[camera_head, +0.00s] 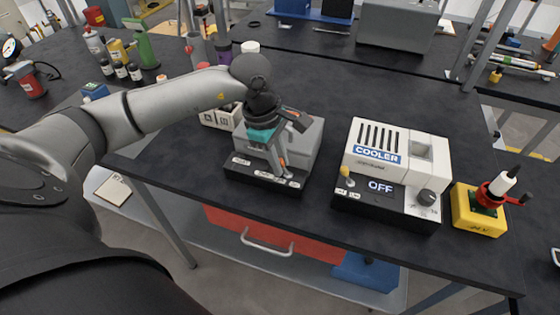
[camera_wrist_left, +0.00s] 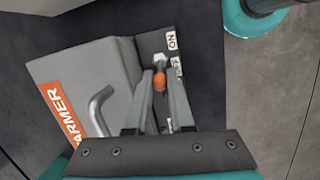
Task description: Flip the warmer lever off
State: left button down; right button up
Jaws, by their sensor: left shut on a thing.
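The warmer (camera_head: 304,141) is a grey box on a dark base on the bench, left of the cooler. Its orange label with part of the name and its grey casing (camera_wrist_left: 85,65) show in the left wrist view. My left gripper (camera_head: 280,170) reaches down at the warmer's front. In the left wrist view its fingers (camera_wrist_left: 160,84) are shut on the orange-tipped warmer lever (camera_wrist_left: 160,80). A label reading ON lies just beyond the lever tip. The lower part of the lever is hidden between the fingers. My right gripper is out of view.
The white cooler (camera_head: 414,152) with an OFF display stands to the right. A yellow box with a red crank (camera_head: 478,212) is beyond it. A bent grey handle (camera_wrist_left: 97,108) stands beside my left fingers. Bottles (camera_head: 121,71) stand at the back left.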

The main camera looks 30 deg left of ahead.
pick_arm(q)
jog(key=c, duration=1.1)
grip_release()
jog(key=p+v, duration=0.1)
jog(key=v, duration=1.4)
jog(key=shift+r, duration=0.2)
